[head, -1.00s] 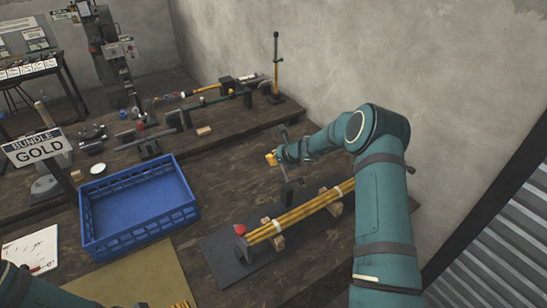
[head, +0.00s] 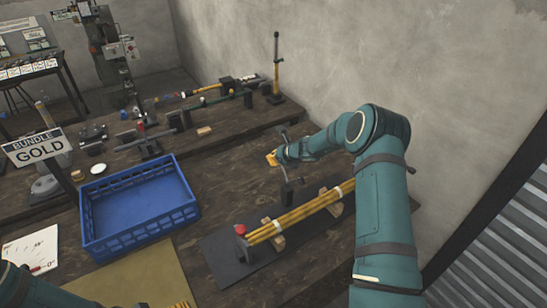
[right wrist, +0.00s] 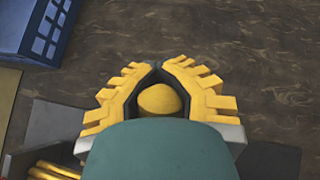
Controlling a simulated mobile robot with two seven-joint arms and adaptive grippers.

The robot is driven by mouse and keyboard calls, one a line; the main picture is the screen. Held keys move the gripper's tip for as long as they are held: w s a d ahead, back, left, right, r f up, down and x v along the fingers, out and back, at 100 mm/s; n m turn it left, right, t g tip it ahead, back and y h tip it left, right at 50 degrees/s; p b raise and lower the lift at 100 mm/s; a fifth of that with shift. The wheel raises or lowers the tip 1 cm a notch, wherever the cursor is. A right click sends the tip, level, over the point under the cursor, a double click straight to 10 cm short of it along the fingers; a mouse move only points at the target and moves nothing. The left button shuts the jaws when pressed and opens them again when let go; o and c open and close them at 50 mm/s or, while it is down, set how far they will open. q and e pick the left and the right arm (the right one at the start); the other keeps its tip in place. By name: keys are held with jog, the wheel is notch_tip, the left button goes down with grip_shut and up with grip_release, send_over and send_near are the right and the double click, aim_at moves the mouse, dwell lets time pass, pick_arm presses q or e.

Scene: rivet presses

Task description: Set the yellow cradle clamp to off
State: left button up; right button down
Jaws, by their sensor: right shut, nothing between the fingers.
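A bundle of yellow rods (head: 290,217) lies across wooden blocks on a dark mat (head: 222,255), right of the blue crate. A red knob (head: 240,229) tops a dark bracket at the bundle's near left end. A thin grey lever (head: 285,175) rises behind the bundle, close to my right gripper (head: 272,158); I cannot tell whether they touch or which setting the clamp has. In the right wrist view the right gripper (right wrist: 160,68) is shut and empty over brown wood. Of my left side, the arm shows at the bottom left; yellow tips at the bottom edge are mostly cut off.
A blue crate (head: 137,212) stands left of the mat, with a sign reading BUNDLE GOLD (head: 38,148) beyond it. More rod fixtures and a tall post (head: 276,62) stand on the bench at the back. The wall is close on the right.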

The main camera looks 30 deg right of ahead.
jog(key=shift+s+d+f, duration=0.2)
jog(key=shift+d+f, duration=0.05)
jog(key=shift+d, duration=0.05)
jog(key=c, duration=0.6)
grip_release()
jog(key=shift+r, duration=0.1)
jog(key=shift+w+a, duration=0.1)
jog(key=shift+a, duration=0.05)
jog(key=v, duration=1.2)
